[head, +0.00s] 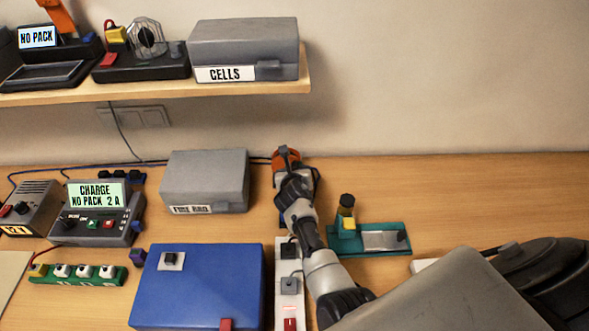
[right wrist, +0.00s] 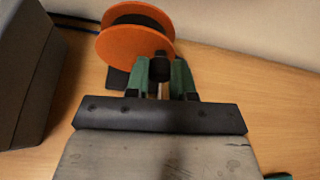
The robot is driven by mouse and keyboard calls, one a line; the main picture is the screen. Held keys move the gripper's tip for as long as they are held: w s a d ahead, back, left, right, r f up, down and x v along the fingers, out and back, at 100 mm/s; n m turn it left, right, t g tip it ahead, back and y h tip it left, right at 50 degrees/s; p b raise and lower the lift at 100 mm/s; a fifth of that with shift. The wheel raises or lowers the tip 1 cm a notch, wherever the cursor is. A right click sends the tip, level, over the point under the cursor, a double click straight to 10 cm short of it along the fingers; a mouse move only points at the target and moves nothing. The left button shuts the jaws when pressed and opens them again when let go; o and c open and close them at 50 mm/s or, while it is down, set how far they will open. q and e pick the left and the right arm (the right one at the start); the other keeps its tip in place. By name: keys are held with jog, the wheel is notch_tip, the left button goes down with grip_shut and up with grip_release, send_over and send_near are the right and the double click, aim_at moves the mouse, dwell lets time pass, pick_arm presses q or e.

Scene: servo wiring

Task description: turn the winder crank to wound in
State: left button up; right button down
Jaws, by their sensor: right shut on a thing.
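The winder is an orange reel (head: 285,157) with a dark core at the back of the table, partly hidden behind my right arm in the head view. In the right wrist view the reel (right wrist: 133,38) stands on a dark base (right wrist: 118,80). My right gripper (right wrist: 160,72) has its green-sided fingers closed around a dark crank knob (right wrist: 160,66) in front of the reel. The rest of the crank is mostly hidden by the fingers. My left gripper is not in view.
A grey fuse box (head: 204,182) stands just left of the winder. A blue case (head: 197,287) and a power strip (head: 289,297) lie in front. A teal fixture (head: 370,240) is to the right. A shelf (head: 200,90) overhangs at upper left. The table's back right is clear.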

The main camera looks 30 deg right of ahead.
jog(key=m, duration=0.1)
jog(key=f+m+y+p, duration=0.1)
jog(key=m+t+y, duration=0.1)
jog(key=shift+s+d+f+p, duration=0.2)
jog(key=shift+s+d+p, duration=0.05)
jog(key=shift+d+p, duration=0.15)
jog(key=shift+f+m+t+y+b, duration=0.3)
jog(key=shift+m+y+b, duration=0.1)
jog(key=shift+m, duration=0.4)
jog(key=c, duration=1)
grip_release()
jog(key=shift+w, duration=0.1)
jog(key=shift+o, duration=0.2)
